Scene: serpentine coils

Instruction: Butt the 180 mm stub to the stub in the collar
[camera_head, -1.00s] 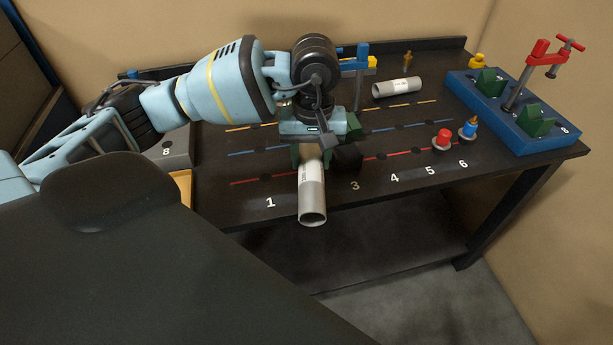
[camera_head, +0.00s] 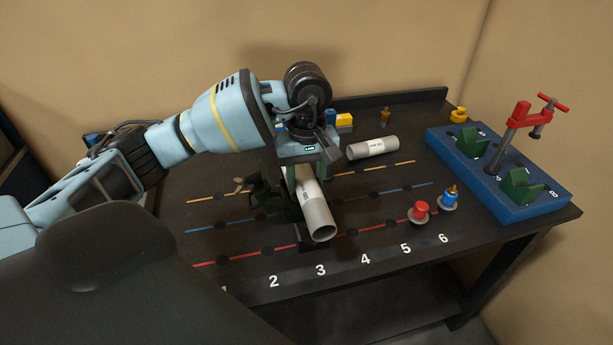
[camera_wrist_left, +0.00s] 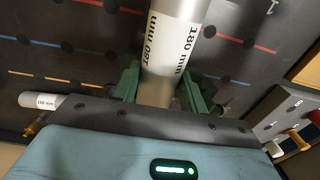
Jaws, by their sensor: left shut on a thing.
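My left gripper (camera_head: 308,175) is shut on a light grey tube stub (camera_head: 318,215), which tilts with its open end toward the table's front, near number 3. In the left wrist view the stub (camera_wrist_left: 172,55) lies between the green fingers, and its label reads 180 mm. Another stub (camera_head: 372,147) lies on the table behind and right, apart from the held one; its label looks like 150 or 160 mm in the left wrist view (camera_wrist_left: 45,101). I cannot make out a collar with a stub in it. My right gripper is not in view.
A blue fixture (camera_head: 505,198) with green V-blocks and a red clamp (camera_head: 520,115) stands at the right. A red knob (camera_head: 419,211) and a blue one (camera_head: 449,197) stand before it. A dark green device (camera_head: 262,197) is left of the gripper.

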